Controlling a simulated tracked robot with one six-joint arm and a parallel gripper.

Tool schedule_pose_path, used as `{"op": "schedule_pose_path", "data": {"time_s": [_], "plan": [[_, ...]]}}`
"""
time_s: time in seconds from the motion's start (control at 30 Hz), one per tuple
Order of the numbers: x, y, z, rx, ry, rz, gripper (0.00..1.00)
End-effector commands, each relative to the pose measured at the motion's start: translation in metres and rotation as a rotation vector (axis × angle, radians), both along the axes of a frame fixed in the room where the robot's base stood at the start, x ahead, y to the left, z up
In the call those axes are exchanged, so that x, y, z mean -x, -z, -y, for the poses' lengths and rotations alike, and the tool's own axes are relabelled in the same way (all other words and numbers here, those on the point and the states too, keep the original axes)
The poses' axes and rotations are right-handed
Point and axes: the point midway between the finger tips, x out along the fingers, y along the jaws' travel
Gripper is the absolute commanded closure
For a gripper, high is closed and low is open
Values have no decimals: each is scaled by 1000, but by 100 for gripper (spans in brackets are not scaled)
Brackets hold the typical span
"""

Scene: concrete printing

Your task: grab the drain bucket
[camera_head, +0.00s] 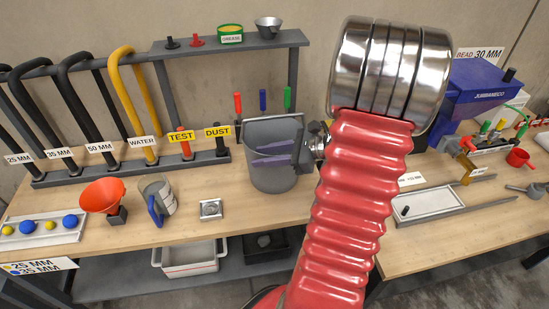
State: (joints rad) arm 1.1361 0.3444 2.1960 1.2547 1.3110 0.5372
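A grey bucket (270,182), which I take as the drain bucket, stands upright on the wooden table in the middle of the view. My gripper (265,156) comes in from the right, and its two dark purple fingers show across the bucket's upper front. The fingers are apart, one above the other, with grey bucket surface showing between them. I cannot tell whether they touch the bucket. My red, ribbed arm hides what lies just right of the bucket.
A small square metal piece (211,209), an orange funnel (102,196) and a white cup with a blue handle (157,198) stand left of the bucket. A hose rack stands behind them. A blue machine (480,88) and a grey tray (432,203) are on the right.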

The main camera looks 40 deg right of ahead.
Motion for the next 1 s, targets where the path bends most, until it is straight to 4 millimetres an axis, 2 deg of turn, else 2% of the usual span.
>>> {"op": "schedule_pose_path", "data": {"time_s": [0.27,0.7,1.0], "plan": [[0,0,0,0,0,0,70],[0,0,0,-1,-1,-1,100],[1,1,0,-1,0,-2,100]]}}
